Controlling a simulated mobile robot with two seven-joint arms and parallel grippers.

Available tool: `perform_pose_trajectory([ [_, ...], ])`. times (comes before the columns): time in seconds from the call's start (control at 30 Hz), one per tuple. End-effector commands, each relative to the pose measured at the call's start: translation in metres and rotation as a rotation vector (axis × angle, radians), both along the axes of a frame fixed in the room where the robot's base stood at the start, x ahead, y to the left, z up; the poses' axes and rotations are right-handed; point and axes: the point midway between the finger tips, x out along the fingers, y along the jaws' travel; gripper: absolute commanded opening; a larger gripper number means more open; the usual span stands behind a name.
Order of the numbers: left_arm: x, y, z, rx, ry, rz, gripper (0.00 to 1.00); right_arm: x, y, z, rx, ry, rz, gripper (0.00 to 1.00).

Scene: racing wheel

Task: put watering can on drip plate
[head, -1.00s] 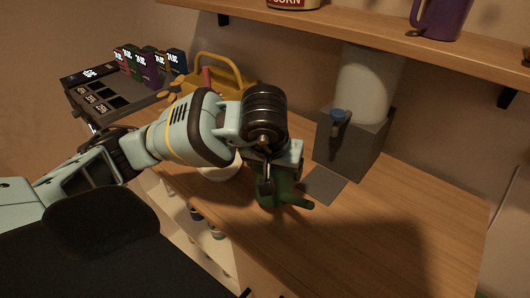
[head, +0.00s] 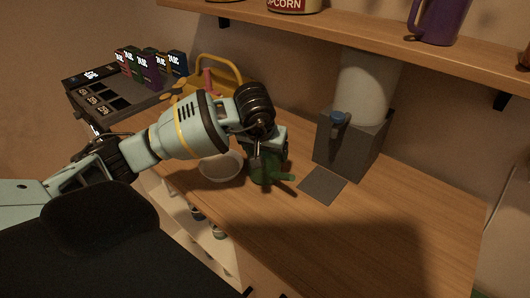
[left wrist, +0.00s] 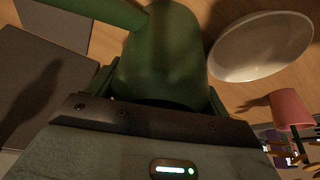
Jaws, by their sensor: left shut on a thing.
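The green watering can (head: 266,174) is in my left gripper (head: 265,150), which is shut on its body. Its spout points right, toward the drip plate. In the left wrist view the can (left wrist: 168,50) fills the top middle between the fingers of the gripper (left wrist: 160,98), with its spout at upper left. The drip plate (head: 323,185), a flat dark grey square, lies bare on the wooden counter in front of the dispenser. It also shows at the upper left of the wrist view (left wrist: 58,22). The can is left of the plate. Whether it touches the counter is unclear. My right gripper is not in view.
A grey dispenser (head: 350,145) with a blue-topped tap stands behind the plate. A white bowl (head: 220,168) sits left of the can. A yellow basket (head: 220,78) and a tray of small boxes (head: 105,95) are farther back. A shelf (head: 400,38) overhangs. The right counter is clear.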

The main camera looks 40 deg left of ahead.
Motion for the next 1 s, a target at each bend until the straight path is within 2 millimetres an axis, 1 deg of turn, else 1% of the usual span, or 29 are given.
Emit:
perform_pose_trajectory([
  [0.1, 0.0004, 0.0001, -0.0059, 0.0, -0.004, 0.0, 0.54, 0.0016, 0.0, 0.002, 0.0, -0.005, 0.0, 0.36],
  [0.37, 0.0004, 0.0001, -0.0071, 0.0, -0.004, 0.001, 0.54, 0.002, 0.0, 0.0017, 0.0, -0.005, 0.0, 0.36],
  [0.5, 0.0002, 0.0002, -0.0115, 0.0, -0.002, 0.001, 0.54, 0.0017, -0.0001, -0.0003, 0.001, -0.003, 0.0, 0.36],
  [0.53, 0.0001, 0.0, -0.0113, 0.0, -0.002, 0.001, 0.82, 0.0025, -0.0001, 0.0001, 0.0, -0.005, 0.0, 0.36],
  [0.67, 0.0001, 0.0, -0.0105, 0.001, -0.003, 0.001, 0.99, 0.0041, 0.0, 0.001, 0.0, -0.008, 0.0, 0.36],
  [0.87, 0.0002, 0.0, -0.0103, 0.0, -0.003, 0.001, 1.0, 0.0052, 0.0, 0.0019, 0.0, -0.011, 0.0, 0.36],
  [1.0, 0.0, -0.0002, -0.0035, -0.001, -0.005, 0.0, 1.0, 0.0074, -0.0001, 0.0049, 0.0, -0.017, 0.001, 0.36],
])
